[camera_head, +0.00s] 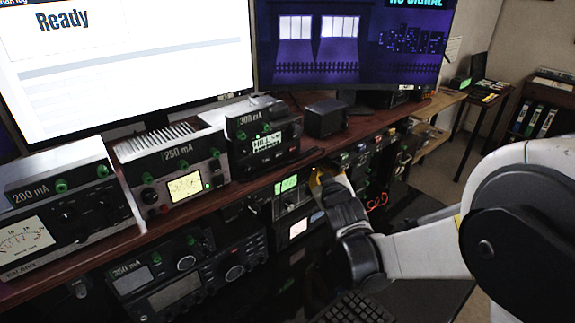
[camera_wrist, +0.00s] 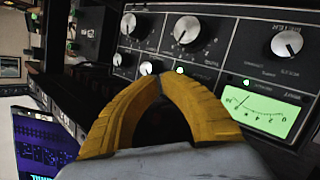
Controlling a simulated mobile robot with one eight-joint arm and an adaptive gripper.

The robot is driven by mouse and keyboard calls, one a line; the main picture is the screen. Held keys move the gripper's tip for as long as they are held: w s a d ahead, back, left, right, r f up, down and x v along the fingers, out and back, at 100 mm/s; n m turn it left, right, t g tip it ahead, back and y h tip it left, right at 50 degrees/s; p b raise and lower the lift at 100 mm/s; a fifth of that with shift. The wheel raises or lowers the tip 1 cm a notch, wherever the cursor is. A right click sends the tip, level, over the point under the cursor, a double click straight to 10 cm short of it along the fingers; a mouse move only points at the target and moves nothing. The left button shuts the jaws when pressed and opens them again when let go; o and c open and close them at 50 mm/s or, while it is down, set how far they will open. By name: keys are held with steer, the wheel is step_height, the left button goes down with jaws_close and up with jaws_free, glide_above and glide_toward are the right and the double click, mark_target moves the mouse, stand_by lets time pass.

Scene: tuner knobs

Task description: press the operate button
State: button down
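My gripper (camera_wrist: 154,76) has yellow fingers whose tips meet in front of a dark radio panel (camera_wrist: 222,52) in the wrist view. Nothing shows between the tips. Round silver knobs (camera_wrist: 187,30), small knobs, green lights (camera_wrist: 180,70) and a green-lit meter (camera_wrist: 262,114) are on this panel. I cannot tell which control is the operate button; the small labels are unreadable. In the head view my gripper (camera_head: 318,176) is at the lower shelf, close to a unit with a green display (camera_head: 286,184). Whether the tips touch the panel is unclear.
Radios labelled 200 mA (camera_head: 70,210), 250 mA (camera_head: 180,165) and 300 mA (camera_head: 262,140) stand on the wooden shelf (camera_head: 150,235) to the left. Another radio (camera_head: 185,275) sits below. Two monitors (camera_head: 125,65) stand behind. A keyboard (camera_head: 355,308) lies at the bottom.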

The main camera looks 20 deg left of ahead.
steer(key=shift+w+a+r, duration=0.15)
steer(key=shift+a+r, duration=0.15)
steer(key=shift+a, duration=0.05)
steer(key=shift+d, duration=0.3)
steer(key=s+d, duration=0.3)
steer(key=d, duration=0.2)
steer(key=shift+s+d+b, duration=0.25)
steer(key=shift+s+b, duration=0.05)
steer(key=shift+b, duration=0.05)
steer(key=shift+f, duration=0.1)
stand_by(0.3)
